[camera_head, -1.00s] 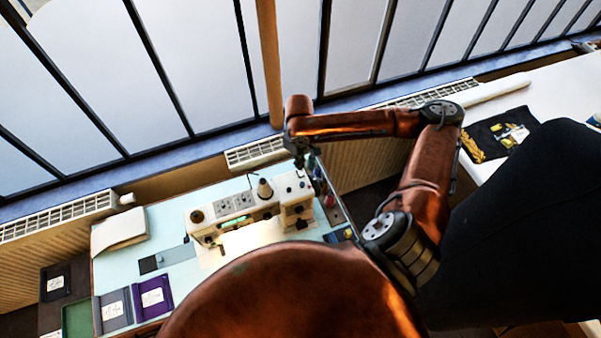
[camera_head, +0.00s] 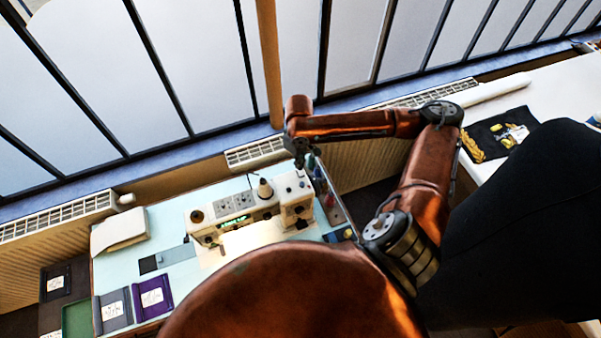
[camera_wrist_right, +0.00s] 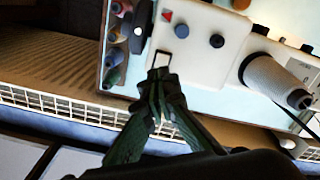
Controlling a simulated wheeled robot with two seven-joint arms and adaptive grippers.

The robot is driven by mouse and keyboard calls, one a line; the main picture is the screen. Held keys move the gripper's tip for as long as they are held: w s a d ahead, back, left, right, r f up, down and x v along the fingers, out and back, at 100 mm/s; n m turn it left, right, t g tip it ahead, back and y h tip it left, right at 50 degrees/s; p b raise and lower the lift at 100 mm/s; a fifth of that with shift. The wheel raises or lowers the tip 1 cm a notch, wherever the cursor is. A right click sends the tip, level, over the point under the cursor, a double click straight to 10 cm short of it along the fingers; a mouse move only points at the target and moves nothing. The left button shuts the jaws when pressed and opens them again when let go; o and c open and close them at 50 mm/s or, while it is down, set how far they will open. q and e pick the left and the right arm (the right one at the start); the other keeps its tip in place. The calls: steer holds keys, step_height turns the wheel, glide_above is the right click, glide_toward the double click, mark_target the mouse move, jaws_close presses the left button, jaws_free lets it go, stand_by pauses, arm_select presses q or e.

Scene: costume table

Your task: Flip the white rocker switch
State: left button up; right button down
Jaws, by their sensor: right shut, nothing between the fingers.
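The white rocker switch (camera_wrist_right: 161,59) shows in the right wrist view as a small white piece in a dark frame, on the end of the white sewing machine (camera_wrist_right: 205,45). My right gripper (camera_wrist_right: 158,73) is shut and empty. Its fingertips are at the switch's lower edge and cover part of it; whether they touch it I cannot tell. In the head view the sewing machine (camera_head: 247,210) stands on the pale blue table, and my right gripper (camera_head: 300,162) is just above its right end. The switch itself is too small to make out there. My left gripper is not in view.
Thread spools (camera_wrist_right: 114,57) stand in a rack close beside the switch. A large cone of thread (camera_wrist_right: 275,78) stands on the machine. A radiator (camera_head: 255,153) and windows are behind the table. A folded cloth (camera_head: 119,229) and a purple case (camera_head: 152,296) lie at the left.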

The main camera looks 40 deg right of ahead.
steer(key=shift+f, duration=1.15)
stand_by(0.4)
step_height(320, 180, up, 7)
steer(key=p, duration=0.9)
steer(key=shift+r, duration=0.1)
stand_by(0.5)
